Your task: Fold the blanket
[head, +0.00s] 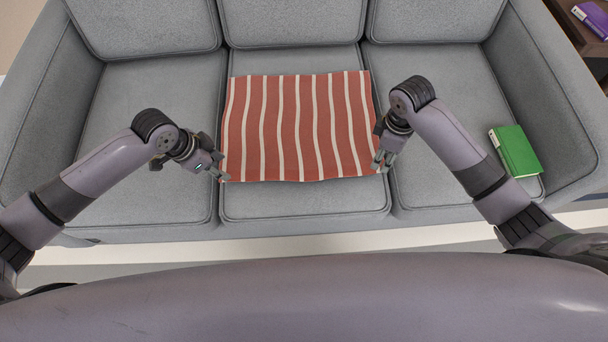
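A red blanket (298,130) with white stripes lies spread flat on the middle seat of the grey sofa (305,204). Its stripes run from back to front, and its sides slightly overlap the neighbouring seats. My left gripper (222,177) is at the blanket's front left corner. My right gripper (380,168) is at its front right corner. Both sets of fingertips appear to touch or nearly touch the blanket's edge. The fingers are small here, and I cannot tell whether either one grips the cloth.
A green book (515,151) lies on the right seat near the armrest. A purple object (592,17) rests on a dark wooden surface at the top right. The left seat is clear apart from my arm over it. The sofa's backrest stands behind the blanket.

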